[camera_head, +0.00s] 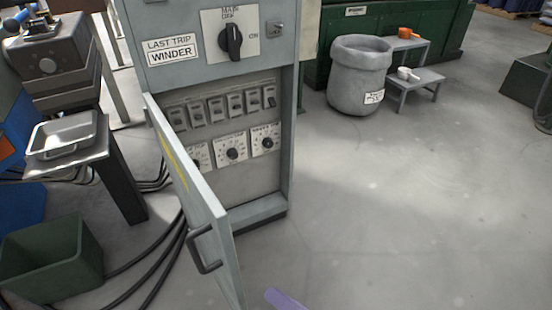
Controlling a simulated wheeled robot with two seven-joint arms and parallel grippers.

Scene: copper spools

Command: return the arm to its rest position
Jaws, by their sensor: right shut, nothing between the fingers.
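A small pale purple piece of my right gripper (284,299) shows at the bottom edge, just right of the lower end of the open cabinet door (195,190). It is shut and I see nothing held in it. The rest of the gripper and the right arm are below the picture. It looks apart from the door and its dark handle (204,250), though the depth between them is hard to judge. My left gripper and arm are not in view.
The grey cabinet (262,207) has a main switch (232,40) and rows of switches and dials inside. A green bin (52,262), cables and a small stand with a metal tray (64,136) are left. A grey bin (358,75) and steps (418,78) stand behind. Floor at right is clear.

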